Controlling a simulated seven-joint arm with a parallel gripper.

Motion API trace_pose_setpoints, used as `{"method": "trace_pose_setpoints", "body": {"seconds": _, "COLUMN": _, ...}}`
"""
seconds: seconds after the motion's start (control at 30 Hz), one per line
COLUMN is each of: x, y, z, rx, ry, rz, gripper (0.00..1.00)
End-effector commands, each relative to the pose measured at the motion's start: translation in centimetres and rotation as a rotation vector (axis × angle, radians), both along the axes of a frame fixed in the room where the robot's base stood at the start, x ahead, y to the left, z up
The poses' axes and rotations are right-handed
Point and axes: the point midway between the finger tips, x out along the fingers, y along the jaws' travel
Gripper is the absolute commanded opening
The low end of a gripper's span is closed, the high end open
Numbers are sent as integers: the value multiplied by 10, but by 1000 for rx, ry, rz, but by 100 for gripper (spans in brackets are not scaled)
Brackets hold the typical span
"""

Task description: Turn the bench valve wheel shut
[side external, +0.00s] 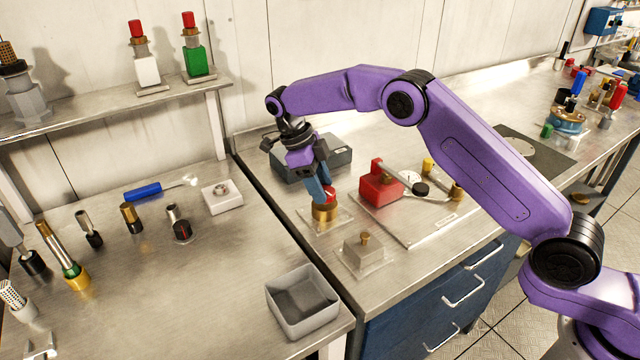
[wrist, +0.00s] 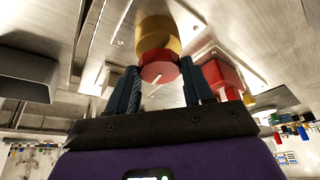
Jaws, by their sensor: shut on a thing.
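The bench valve has a brass body (side external: 325,212) on a clear square base, with a red wheel (side external: 329,195) on top. It stands upright on the right bench near the gap between the two benches. My gripper (side external: 324,191) points down over the valve, its two blue-grey fingers at the wheel. In the wrist view the red faceted wheel (wrist: 158,66) with a pale pointer line lies between the fingertips (wrist: 160,82), the brass body (wrist: 155,35) beyond it. My gripper is shut on the wheel. The fingers hide part of the wheel in the side view.
A red block device (side external: 380,187) on a plate stands just right of the valve. A small clear block with a brass knob (side external: 364,252) is in front. A dark grey box (side external: 312,160) stands behind. A grey open bin (side external: 302,302) sits on the left bench.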

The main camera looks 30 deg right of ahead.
Motion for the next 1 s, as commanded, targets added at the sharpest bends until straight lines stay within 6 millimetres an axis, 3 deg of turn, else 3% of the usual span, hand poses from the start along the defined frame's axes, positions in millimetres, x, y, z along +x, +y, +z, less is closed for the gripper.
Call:
{"method": "trace_pose_setpoints", "body": {"seconds": 0.33, "x": 1, "y": -1, "z": 0, "rx": 2, "ry": -3, "rz": -148, "gripper": 21}}
{"method": "trace_pose_setpoints", "body": {"seconds": 0.9, "x": 1, "y": -1, "z": 0, "rx": 2, "ry": -2, "rz": -178, "gripper": 21}}
{"method": "trace_pose_setpoints", "body": {"seconds": 0.93, "x": 1, "y": -1, "z": 0, "rx": 2, "ry": -2, "rz": -178, "gripper": 61}}
{"method": "trace_pose_setpoints", "body": {"seconds": 1.0, "x": 1, "y": -1, "z": 0, "rx": 2, "ry": -2, "rz": -178, "gripper": 77}}
